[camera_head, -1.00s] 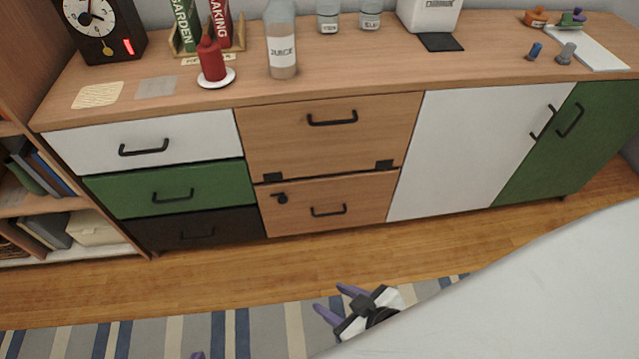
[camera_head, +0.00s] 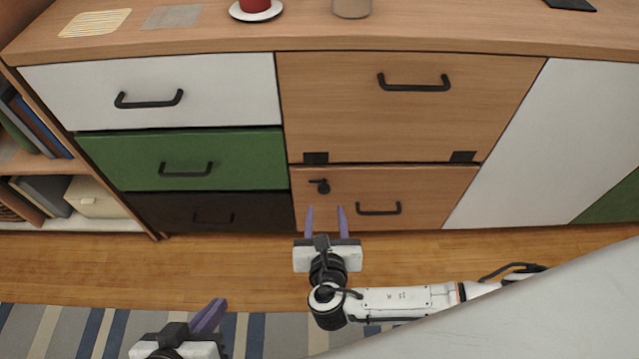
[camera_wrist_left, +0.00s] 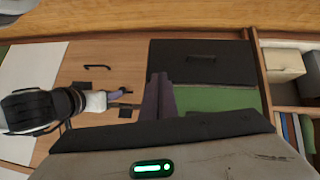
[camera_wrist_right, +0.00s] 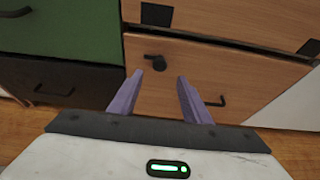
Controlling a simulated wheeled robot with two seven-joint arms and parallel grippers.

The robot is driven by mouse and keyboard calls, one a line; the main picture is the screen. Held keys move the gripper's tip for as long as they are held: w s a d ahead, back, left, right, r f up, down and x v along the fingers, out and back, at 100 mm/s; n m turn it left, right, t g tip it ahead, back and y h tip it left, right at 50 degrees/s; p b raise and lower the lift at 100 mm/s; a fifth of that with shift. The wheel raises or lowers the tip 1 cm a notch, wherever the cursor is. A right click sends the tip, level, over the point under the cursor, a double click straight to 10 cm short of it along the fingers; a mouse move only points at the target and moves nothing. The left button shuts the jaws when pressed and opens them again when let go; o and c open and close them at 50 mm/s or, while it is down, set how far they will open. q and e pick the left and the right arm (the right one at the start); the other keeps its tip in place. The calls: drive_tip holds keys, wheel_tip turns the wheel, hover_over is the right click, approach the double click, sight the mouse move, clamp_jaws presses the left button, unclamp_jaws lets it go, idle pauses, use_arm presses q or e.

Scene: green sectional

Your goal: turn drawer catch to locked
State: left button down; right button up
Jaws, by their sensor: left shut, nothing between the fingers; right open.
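The drawer catch (camera_head: 320,186) is a small black knob with a short lever pointing left, on the upper left of the lower wooden drawer (camera_head: 440,185). It also shows in the right wrist view (camera_wrist_right: 155,61). My right gripper (camera_head: 325,210) is open with purple fingers pointing up toward the catch. The fingers are just below it and apart from it; nothing is between them. My left gripper (camera_head: 215,310) is low at the left over the rug, its purple fingers shut and empty. In the left wrist view its fingers (camera_wrist_left: 160,95) are together.
The drawer's black handle (camera_head: 378,209) is just right of my right gripper. A wooden front (camera_head: 400,120) with black hinges is above. White, green and dark drawers (camera_head: 215,212) are at the left. Floor and striped rug (camera_head: 260,330) are clear in front.

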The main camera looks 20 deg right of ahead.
sight(324, 190)
drive_tip(key=b+x, duration=0.3)
drive_tip(key=x, duration=0.5)
drive_tip(key=shift+b, duration=0.4)
drive_tip(key=shift+x, duration=0.9)
use_arm(q)
drive_tip(key=shift+w+d+f+m+g+h, duration=0.15)
drive_tip(key=shift+d+f+m+g+h, duration=0.1)
drive_tip(key=shift+d, duration=0.4)
drive_tip(key=shift+w+d+f+m+g+h, duration=0.15)
drive_tip(key=shift+d+f+m+h, duration=0.1)
drive_tip(key=shift+d, duration=0.35)
use_arm(e)
drive_tip(key=shift+r, duration=0.1)
drive_tip(key=shift+c, duration=0.2)
drive_tip(key=c, duration=1)
